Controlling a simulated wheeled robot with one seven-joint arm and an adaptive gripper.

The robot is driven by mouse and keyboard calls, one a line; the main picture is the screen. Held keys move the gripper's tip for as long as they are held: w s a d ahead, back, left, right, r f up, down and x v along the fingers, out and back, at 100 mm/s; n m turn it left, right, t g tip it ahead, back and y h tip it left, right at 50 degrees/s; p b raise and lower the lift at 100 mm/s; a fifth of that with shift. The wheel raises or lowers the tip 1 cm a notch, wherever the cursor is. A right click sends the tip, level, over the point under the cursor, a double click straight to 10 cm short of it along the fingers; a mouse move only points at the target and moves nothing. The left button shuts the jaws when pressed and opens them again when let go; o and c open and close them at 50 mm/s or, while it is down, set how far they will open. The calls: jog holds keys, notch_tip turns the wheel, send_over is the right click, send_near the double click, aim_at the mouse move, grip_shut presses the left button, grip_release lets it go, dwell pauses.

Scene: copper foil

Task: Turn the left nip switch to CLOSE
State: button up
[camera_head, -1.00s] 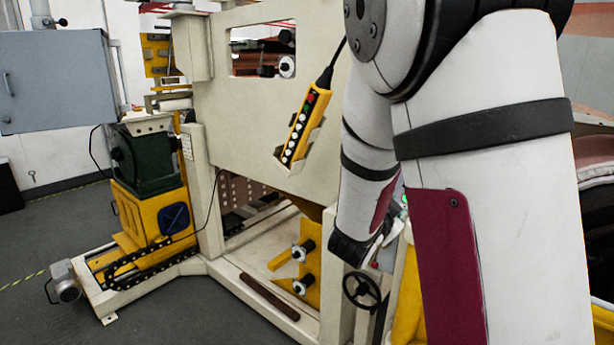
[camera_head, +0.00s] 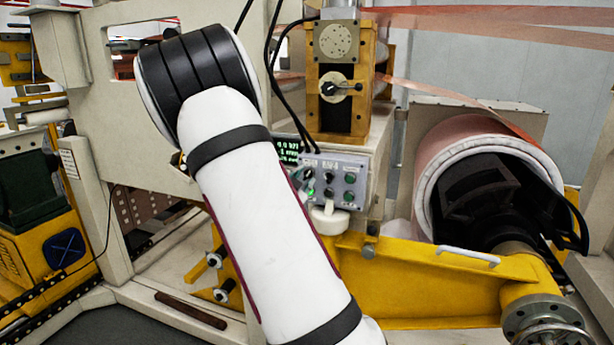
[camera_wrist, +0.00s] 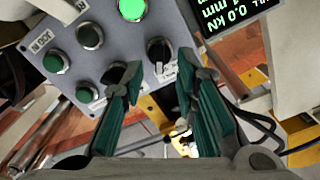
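The grey control panel (camera_head: 348,177) stands right of my forearm in the head view. Its left black switch (camera_head: 311,174) is above a lit green light, and its labels are too small to read. In the wrist view the panel (camera_wrist: 185,25) appears turned nearly upside down. The same switch (camera_wrist: 160,50), black with a pale mark on its handle, shows just beyond the gap between my fingertips. My gripper (camera_wrist: 158,76) is open, with one green-padded finger toward each side of the switch. Contact cannot be told. A second black switch (camera_wrist: 115,72) is close to the left fingertip, partly hidden.
A display (camera_wrist: 235,20) adjoins the panel. Green buttons (camera_wrist: 53,62) and the lit green light (camera_wrist: 131,9) are close to the fingers. A yellow arm of the machine (camera_head: 430,262) runs below the panel. A copper foil roll (camera_head: 450,165) stands to the right. Black cables (camera_head: 278,75) hang above.

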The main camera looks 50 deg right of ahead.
aim_at(308, 175)
jog(key=shift+x, duration=1.4)
jog(key=shift+c, duration=0.4)
jog(key=shift+s, duration=0.1)
grip_shut()
jog(key=shift+n, duration=0.5)
jog(key=n, duration=0.4)
jog(key=shift+w+a+n+b, duration=0.1)
jog(key=shift+w+n+b, duration=0.1)
jog(key=shift+n+b, duration=0.2)
jog(key=n, duration=0.6)
jog(key=shift+w, duration=0.1)
